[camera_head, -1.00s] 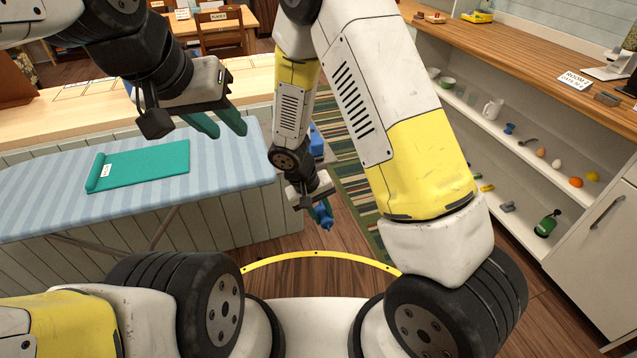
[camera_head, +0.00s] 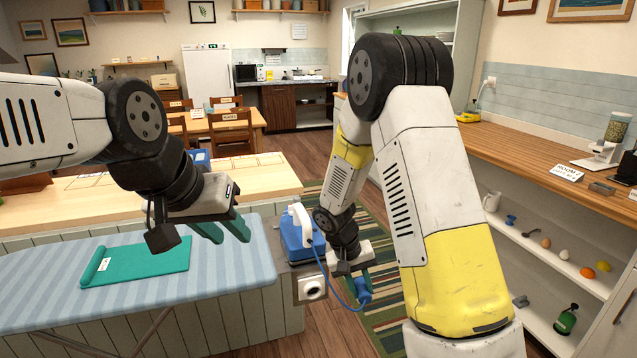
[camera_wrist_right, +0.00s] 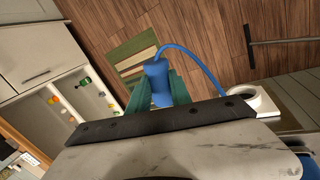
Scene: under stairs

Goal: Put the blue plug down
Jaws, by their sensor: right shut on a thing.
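The blue plug (camera_wrist_right: 157,82) is held between the green fingers of my right gripper (camera_wrist_right: 155,90) in the right wrist view. In the head view my right gripper (camera_head: 358,284) holds the plug (camera_head: 363,292) in the air, just right of the counter's end. A blue cord runs from the plug to a blue device with a white handle (camera_head: 301,238). A white socket box (camera_head: 312,288) is fixed on the counter end, left of the gripper. My left gripper (camera_head: 220,229) is empty above the ironing board, its green fingers apart.
A striped ironing board (camera_head: 50,289) with a green mat (camera_head: 140,262) on it lies at left. The wooden counter (camera_head: 270,180) is behind. A striped rug (camera_head: 385,322) covers the floor. A shelf unit (camera_head: 540,255) with small items stands at right.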

